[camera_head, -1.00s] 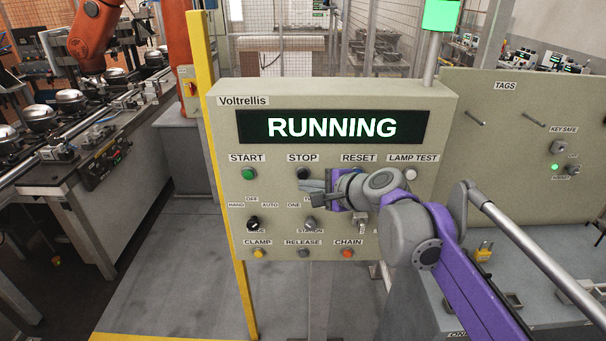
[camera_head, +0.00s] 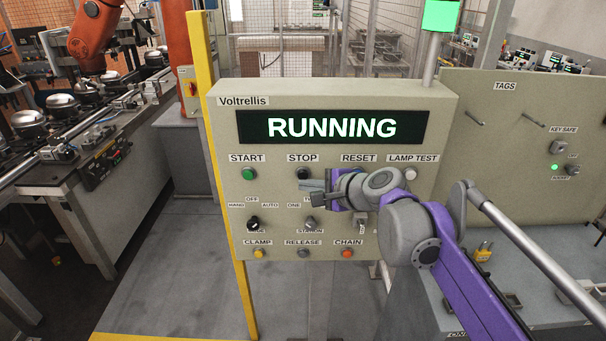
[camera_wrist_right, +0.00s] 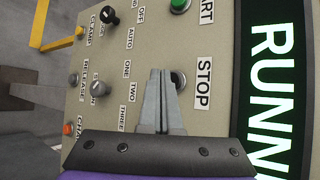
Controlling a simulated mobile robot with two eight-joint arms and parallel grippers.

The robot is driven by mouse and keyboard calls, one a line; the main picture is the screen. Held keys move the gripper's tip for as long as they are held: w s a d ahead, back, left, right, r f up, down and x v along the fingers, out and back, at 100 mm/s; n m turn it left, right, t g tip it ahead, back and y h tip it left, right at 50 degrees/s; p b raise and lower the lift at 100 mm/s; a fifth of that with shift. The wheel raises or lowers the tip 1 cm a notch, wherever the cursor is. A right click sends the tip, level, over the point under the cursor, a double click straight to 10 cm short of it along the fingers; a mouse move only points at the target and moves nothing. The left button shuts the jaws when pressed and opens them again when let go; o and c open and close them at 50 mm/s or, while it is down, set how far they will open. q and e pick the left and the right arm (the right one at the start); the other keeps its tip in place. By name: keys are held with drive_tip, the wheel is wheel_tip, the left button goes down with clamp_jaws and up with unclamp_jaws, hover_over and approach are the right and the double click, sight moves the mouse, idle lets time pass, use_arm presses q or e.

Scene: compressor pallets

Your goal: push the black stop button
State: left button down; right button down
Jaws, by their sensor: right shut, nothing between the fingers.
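The black stop button (camera_head: 303,174) sits under the STOP label on the beige Voltrellis panel (camera_head: 225,135). My right gripper (camera_head: 308,187) is shut and empty, with its fingertips just below the button in the head view. In the right wrist view, the shut fingers (camera_wrist_right: 160,75) point at the panel beside the STOP label, and the stop button (camera_wrist_right: 179,79) shows partly behind them. I cannot tell whether the tips touch the panel. The display (camera_head: 332,127) reads RUNNING. My left gripper is not in view.
The green start button (camera_head: 249,174) is left of STOP, and the white lamp test button (camera_head: 410,174) is to the right. Selector knobs (camera_head: 253,223) sit below. A yellow post (camera_head: 222,190) stands at the panel's left edge. A green lamp (camera_head: 440,15) is lit above.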

drive_tip(key=shift+w, duration=0.9)
idle(0.5)
drive_tip(key=shift+s, duration=1)
drive_tip(key=s, duration=0.6)
drive_tip(key=shift+p, duration=0.35)
idle(0.3)
